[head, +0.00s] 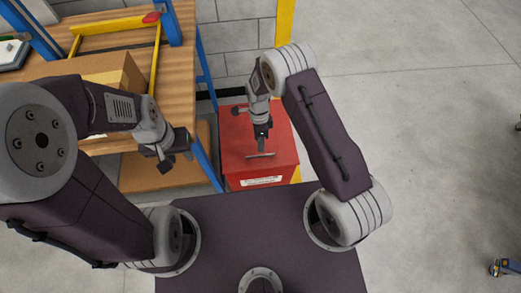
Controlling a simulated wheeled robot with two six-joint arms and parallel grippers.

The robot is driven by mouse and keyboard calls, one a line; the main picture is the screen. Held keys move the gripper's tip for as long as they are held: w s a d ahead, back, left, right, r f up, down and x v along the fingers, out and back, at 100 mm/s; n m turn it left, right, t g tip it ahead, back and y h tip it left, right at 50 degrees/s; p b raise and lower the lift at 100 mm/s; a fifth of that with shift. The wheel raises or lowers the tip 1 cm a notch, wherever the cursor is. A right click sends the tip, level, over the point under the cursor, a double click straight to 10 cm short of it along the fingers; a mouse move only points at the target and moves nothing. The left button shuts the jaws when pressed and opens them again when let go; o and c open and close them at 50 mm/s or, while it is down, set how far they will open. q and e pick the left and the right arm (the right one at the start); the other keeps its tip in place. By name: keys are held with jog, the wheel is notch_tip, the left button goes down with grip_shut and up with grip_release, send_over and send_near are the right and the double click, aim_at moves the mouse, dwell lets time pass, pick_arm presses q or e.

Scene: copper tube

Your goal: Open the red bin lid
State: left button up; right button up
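The red bin (282,152) stands on the floor in front of my base, right of the workbench, with its lid (235,140) down as far as I can tell. A white label (261,181) is on its front side. A thin grey bar, perhaps the lid handle (260,156), lies across the lid. My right gripper (262,146) points down over the lid at this bar. Whether it touches or grips the bar is too small to tell. My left gripper (177,162) is left of the bin, near the bench edge, with its fingers apart and nothing between them.
A wooden workbench (178,60) with blue legs stands at the left, close to the bin. It holds a cardboard box (122,72) and a yellow frame (112,26). A block wall (235,45) is behind. The floor (430,130) at the right is mostly clear.

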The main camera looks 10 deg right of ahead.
jog(key=f, duration=0.4)
jog(key=s+f, duration=0.1)
jog(key=f, duration=0.1)
jog(key=shift+s+f, duration=0.1)
jog(key=shift+f, duration=0.25)
jog(key=shift+c, duration=0.3)
grip_shut()
jog(key=shift+r, duration=0.1)
dwell(0.6)
